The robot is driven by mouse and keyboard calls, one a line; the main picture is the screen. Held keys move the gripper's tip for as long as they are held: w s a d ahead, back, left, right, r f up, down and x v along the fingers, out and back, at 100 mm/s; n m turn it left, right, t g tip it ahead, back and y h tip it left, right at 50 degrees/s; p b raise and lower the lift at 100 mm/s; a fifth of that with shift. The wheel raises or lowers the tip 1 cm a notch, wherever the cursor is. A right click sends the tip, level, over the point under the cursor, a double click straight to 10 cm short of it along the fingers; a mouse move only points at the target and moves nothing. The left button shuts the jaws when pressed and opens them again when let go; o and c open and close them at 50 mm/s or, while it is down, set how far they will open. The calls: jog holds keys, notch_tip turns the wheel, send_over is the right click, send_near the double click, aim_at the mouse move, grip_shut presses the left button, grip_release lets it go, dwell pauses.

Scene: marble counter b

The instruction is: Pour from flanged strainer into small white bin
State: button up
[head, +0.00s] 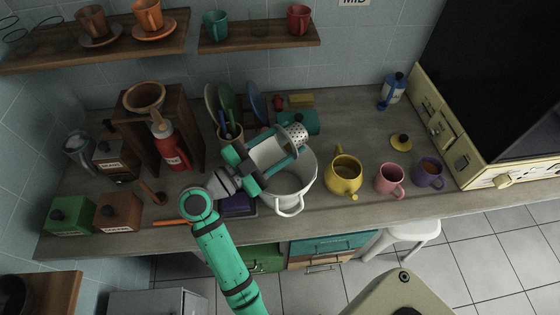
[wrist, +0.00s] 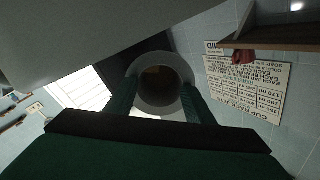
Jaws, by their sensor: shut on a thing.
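The flanged strainer (head: 296,131) is pale grey with a perforated body, and it is held tilted in my gripper (head: 287,145). In the wrist view the strainer (wrist: 160,109) shows as a round grey ring around a dark, brownish opening, between my two green fingers. My gripper is shut on it. The small white bin (head: 291,203) stands upright on the counter, open at the top, with a handle at its front. My gripper and the strainer are above the bin's back left part in the head view and hide some of its rim. The bin's contents cannot be made out.
A yellow teapot (head: 343,176), a pink mug (head: 390,181) and a purple mug (head: 429,172) stand right of the bin. A utensil crock (head: 230,133) and a red bottle (head: 169,150) stand to the left. Shelves with mugs (head: 258,36) hang behind.

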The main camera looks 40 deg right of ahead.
jog(key=shift+s, duration=0.1)
jog(key=shift+s+d+r, duration=0.1)
jog(key=shift+s+d, duration=0.05)
jog(key=shift+s, duration=0.05)
jog(key=shift+w+a+r+h, duration=0.1)
jog(key=shift+a+r+h, duration=0.25)
jog(key=shift+h, duration=0.15)
jog(key=shift+w, duration=0.1)
jog(key=shift+r+h, duration=0.25)
jog(key=shift+h, duration=0.15)
jog(key=shift+r, duration=0.1)
jog(key=shift+a+r, duration=0.1)
jog(key=shift+a, duration=0.05)
